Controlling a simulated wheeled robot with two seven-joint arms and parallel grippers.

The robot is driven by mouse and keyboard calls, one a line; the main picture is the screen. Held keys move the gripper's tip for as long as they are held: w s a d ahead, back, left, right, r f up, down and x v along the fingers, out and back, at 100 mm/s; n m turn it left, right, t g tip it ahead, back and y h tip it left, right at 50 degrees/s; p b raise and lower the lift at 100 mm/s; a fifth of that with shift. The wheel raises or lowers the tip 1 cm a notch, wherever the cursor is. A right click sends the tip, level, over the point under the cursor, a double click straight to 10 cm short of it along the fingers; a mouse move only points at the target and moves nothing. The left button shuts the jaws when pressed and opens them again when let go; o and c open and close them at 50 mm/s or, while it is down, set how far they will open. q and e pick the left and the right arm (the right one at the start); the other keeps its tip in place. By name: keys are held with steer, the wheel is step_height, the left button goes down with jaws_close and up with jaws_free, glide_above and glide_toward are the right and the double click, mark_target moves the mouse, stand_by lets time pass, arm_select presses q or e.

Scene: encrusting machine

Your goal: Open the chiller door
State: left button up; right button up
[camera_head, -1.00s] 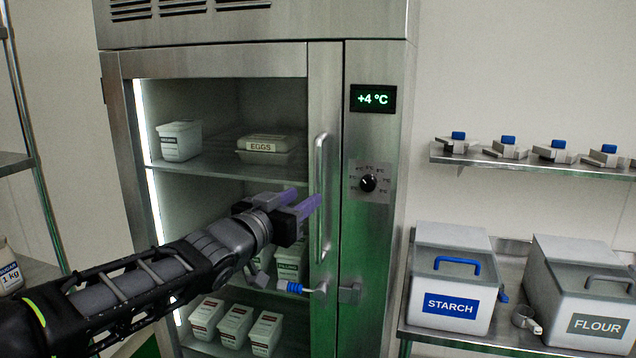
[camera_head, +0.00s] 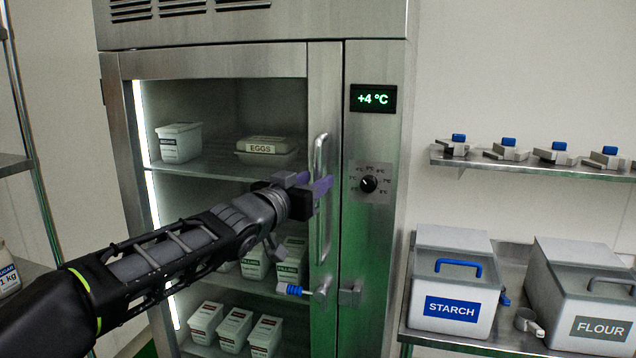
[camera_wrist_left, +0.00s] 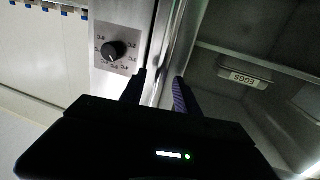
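The chiller (camera_head: 375,240) is a tall steel cabinet with a glass door (camera_head: 323,90), which looks closed. A vertical bar handle (camera_head: 320,155) is on the door's right side. My left gripper (camera_head: 312,184) is at the handle's middle height, its fingers apart and level with the bar. In the left wrist view, the two fingers (camera_wrist_left: 159,92) are spread, with a strip of steel showing between them. Whether they touch the bar I cannot tell. A latch lever with a blue grip (camera_head: 290,289) sits below the handle. My right gripper is not in view.
A dial (camera_head: 368,184) and a +4 °C display (camera_head: 373,99) are right of the door. Starch (camera_head: 452,268) and flour (camera_head: 575,275) bins stand on a steel table at right, below a small shelf (camera_head: 540,165). An egg box (camera_head: 266,146) and several tubs are inside the chiller.

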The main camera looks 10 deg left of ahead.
arm_select(q)
steer(key=shift+x, duration=1.1)
steer(key=shift+c, duration=0.2)
jaws_close()
stand_by(0.5)
